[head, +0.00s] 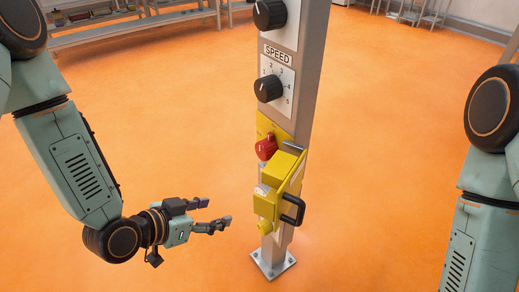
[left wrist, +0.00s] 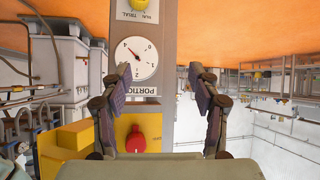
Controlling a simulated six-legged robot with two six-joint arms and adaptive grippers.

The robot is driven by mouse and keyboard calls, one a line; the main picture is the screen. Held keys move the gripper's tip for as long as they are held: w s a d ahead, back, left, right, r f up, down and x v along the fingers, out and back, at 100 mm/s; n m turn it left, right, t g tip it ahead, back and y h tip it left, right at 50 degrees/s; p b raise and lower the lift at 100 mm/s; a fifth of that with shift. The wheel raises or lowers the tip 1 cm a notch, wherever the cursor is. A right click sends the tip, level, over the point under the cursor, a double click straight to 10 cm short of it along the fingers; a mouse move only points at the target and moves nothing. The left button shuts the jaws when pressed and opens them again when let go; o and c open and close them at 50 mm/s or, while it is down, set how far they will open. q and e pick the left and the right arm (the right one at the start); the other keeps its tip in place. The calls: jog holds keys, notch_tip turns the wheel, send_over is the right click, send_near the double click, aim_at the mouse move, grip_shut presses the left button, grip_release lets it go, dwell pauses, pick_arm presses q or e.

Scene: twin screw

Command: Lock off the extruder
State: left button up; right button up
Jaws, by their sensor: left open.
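A grey post carries a yellow plate (head: 264,127) with a red rotary knob (head: 265,147). Below the knob a yellow box-like cover (head: 268,189) stands out from the post, with a black handle-shaped loop (head: 293,210) on its right side. My left gripper (head: 216,211) is open and empty, left of the cover and apart from it. In the left wrist view, which is upside down, the open fingers (left wrist: 160,72) frame the post; the red knob (left wrist: 136,139) shows low between them and part of the yellow cover (left wrist: 68,150) at lower left. My right gripper is out of view.
Above the red knob the post has a SPEED dial (head: 269,88) and another black knob (head: 269,14). The post's base plate (head: 273,265) stands on an open orange floor (head: 375,160). Metal benches (head: 135,25) stand at the back.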

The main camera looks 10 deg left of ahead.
pick_arm(q)
notch_tip(320, 180, up, 8)
jog(key=w+d+m+t+h, duration=0.2)
jog(key=w+m+t+h, duration=0.1)
jog(key=m+h, duration=0.35)
jog(key=m, duration=0.3)
send_near(260, 153)
jog(key=x, duration=0.2)
jog(key=shift+w+d+t, duration=0.1)
jog(key=shift+d+t, duration=0.05)
jog(key=shift+t, duration=0.15)
jog(key=shift+b+x, duration=0.7)
jog(key=shift+x, duration=0.65)
jog(key=shift+b+x, duration=0.7)
jog(key=shift+x, duration=1.65)
jog(key=shift+c, duration=0.5)
jog(key=c, duration=1.1)
